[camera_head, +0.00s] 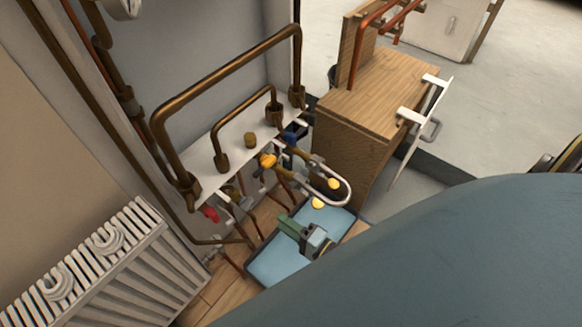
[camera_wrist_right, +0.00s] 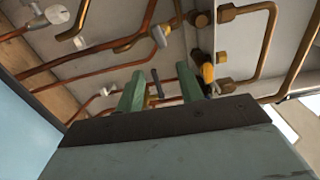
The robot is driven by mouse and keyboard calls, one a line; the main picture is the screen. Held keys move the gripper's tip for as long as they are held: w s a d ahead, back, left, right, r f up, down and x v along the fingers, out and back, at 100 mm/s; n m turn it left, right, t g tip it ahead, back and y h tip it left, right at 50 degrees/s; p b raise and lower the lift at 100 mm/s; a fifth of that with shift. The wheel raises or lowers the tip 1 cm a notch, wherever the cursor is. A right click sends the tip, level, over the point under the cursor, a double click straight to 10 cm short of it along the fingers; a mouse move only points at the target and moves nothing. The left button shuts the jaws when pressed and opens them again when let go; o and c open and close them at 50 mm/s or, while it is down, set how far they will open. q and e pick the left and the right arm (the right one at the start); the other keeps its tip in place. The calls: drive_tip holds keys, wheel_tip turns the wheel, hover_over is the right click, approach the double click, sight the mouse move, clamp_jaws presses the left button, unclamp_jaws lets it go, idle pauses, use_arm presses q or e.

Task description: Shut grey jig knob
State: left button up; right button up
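The jig is a white panel (camera_head: 245,128) with bent copper pipes and several coloured valve handles below it. Red (camera_head: 210,213), yellow (camera_head: 267,160) and blue (camera_head: 292,138) handles show in the head view. In the right wrist view, a dark grey bar-shaped handle (camera_wrist_right: 156,83) appears between the green fingertips of my right gripper (camera_wrist_right: 158,82), with a visible gap on each side. I cannot tell its depth, or surely that it is the grey knob. My right gripper (camera_head: 288,226) is open, below the jig and over a blue tray. My left gripper is not in view.
A white radiator (camera_head: 120,260) stands at the left. A wooden bench (camera_head: 385,90) stands at the right. A curved metal pipe (camera_head: 345,190) juts out above the right gripper.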

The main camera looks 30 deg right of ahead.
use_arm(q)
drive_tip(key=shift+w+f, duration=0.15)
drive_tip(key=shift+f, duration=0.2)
use_arm(e)
drive_tip(key=shift+s+d, duration=0.25)
drive_tip(key=shift+s, duration=0.35)
